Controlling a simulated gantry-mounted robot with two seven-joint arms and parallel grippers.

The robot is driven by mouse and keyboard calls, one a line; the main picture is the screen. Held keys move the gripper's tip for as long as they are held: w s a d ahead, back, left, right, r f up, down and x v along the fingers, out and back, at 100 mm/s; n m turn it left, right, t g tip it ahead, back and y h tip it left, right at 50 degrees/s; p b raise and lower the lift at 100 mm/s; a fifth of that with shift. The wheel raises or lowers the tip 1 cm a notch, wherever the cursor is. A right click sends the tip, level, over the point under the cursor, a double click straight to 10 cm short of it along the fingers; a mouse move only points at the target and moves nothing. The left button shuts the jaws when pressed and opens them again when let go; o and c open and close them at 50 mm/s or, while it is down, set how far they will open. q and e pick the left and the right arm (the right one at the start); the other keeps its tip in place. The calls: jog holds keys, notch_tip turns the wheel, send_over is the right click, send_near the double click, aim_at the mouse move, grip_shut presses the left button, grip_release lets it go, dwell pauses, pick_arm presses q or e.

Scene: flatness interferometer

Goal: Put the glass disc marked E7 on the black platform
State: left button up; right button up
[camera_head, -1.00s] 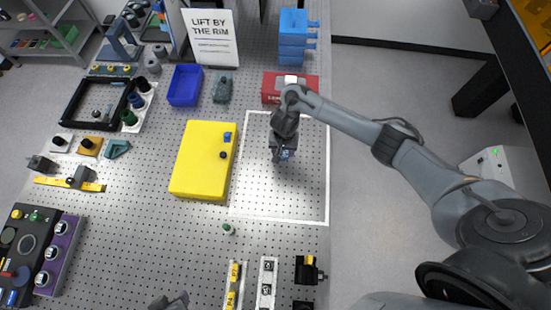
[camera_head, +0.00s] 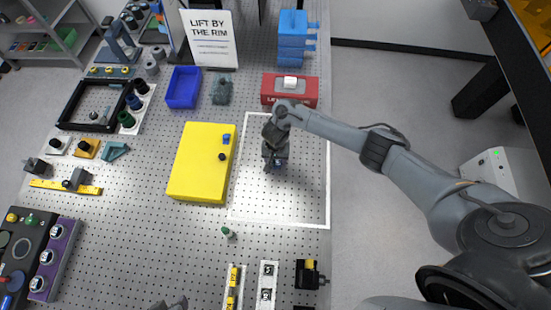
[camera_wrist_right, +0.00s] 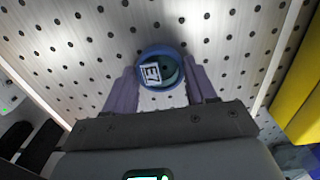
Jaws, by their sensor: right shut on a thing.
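The glass disc marked E7 (camera_wrist_right: 160,68) has a blue rim, a teal inside and a white label. My right gripper (camera_wrist_right: 163,82) is shut on it, with a finger at each side of the rim. In the head view my right gripper (camera_head: 272,164) is over the white-outlined area, right of the yellow box; the disc is mostly hidden there. My left gripper (camera_head: 172,304) barely shows at the bottom edge, and its fingers are unclear. A black panel (camera_head: 38,232) with knobs and round parts lies at the lower left; I cannot tell whether it is the platform.
A yellow box (camera_head: 198,185) stands left of the white outline (camera_head: 327,200). A red box (camera_head: 302,93) and blue stacked drawers (camera_head: 292,40) are behind. A black frame (camera_head: 66,122) lies at the upper left. A small green item (camera_head: 228,233) stands in front.

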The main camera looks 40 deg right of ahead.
jog(key=o, duration=1.1)
jog(key=shift+f, duration=0.1)
jog(key=shift+c, duration=0.2)
